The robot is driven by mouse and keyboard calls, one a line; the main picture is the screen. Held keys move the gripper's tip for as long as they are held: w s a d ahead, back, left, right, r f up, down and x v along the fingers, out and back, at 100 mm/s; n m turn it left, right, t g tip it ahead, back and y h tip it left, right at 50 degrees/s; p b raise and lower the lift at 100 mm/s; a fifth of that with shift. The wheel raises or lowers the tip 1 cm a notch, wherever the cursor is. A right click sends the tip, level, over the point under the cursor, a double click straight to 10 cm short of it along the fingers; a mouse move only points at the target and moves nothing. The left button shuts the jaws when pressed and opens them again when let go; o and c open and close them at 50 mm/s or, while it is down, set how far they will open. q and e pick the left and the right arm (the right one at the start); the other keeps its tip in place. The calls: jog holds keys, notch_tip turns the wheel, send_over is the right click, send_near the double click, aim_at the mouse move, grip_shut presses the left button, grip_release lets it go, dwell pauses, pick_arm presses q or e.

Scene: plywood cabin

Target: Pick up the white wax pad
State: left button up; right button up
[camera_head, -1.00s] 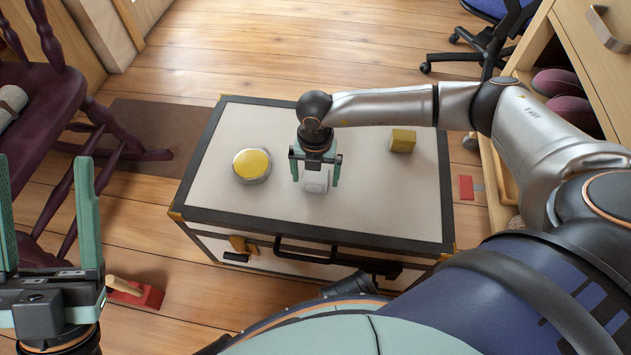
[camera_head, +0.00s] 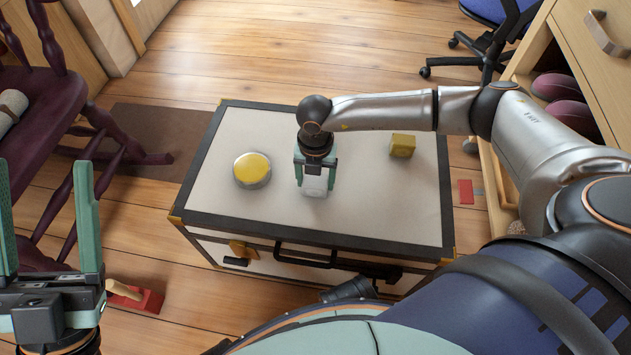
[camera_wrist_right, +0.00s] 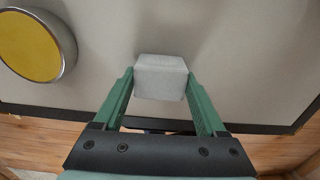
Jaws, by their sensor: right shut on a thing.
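The white wax pad (camera_head: 314,186) is a small pale block on the light top of the trunk (camera_head: 231,135). My right gripper (camera_head: 315,184) comes down over it from above, with a green finger on each side, shut on the pad. In the right wrist view the pad (camera_wrist_right: 160,77) sits between the tips of the right gripper (camera_wrist_right: 161,88). I cannot tell whether it still touches the trunk top. My left gripper (camera_head: 45,215) is open and empty at the left edge, its two green fingers wide apart.
A round yellow tin (camera_head: 252,169) stands left of the pad, and a yellow block (camera_head: 402,145) to its right. A dark red chair (camera_head: 60,120) is at the left, an open drawer unit (camera_head: 580,60) at the right. A red-based brush (camera_head: 140,297) lies on the floor.

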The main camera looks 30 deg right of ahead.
aim_at(315, 179)
jog(key=shift+r+p, duration=0.35)
jog(key=shift+r, duration=0.15)
notch_tip(315, 179, up, 2)
jog(key=shift+r+p, duration=0.15)
jog(key=shift+p, duration=0.6)
pick_arm(q)
notch_tip(315, 179, up, 7)
jog(key=p, duration=0.4)
jog(key=shift+s+a, duration=0.15)
jog(key=shift+a, duration=0.25)
pick_arm(e)
jog(key=w+a+r, duration=0.2)
jog(key=a+r, duration=0.7)
jog(key=a, duration=0.4)
jog(key=shift+w+a+r, duration=0.3)
jog(key=shift+a+r, duration=0.05)
jog(key=shift+a, duration=0.05)
pick_arm(q)
jog(key=shift+f, duration=0.1)
pick_arm(e)
jog(key=o, duration=0.8)
jog(key=c, duration=0.7)
